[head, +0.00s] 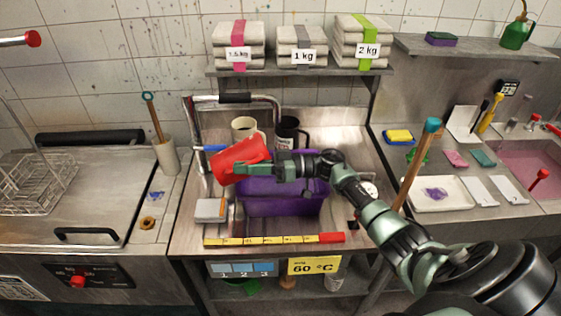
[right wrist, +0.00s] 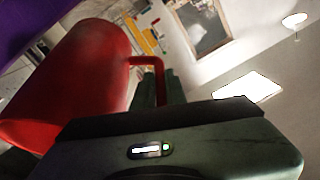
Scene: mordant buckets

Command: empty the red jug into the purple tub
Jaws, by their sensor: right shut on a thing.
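The red jug (head: 232,158) is in the air at the left end of the purple tub (head: 285,206), clearly tilted over. My right gripper (head: 250,170) is shut on the jug, and the right wrist view shows the jug (right wrist: 85,75) large at the left with its handle (right wrist: 148,61) at the fingers. The inside of the jug and any liquid leaving it do not show. The tub stands on the steel worktop; my right arm hides part of it, and its contents cannot be made out. Purple also fills the top left corner of the right wrist view. My left gripper is out of view.
A cream jug (head: 243,127) and a black jug (head: 287,132) stand behind the tub. A white and orange box (head: 210,210) lies at front left, with a yellow strip (head: 265,239) along the front edge. A stick with a blue end (head: 420,155) rises at right.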

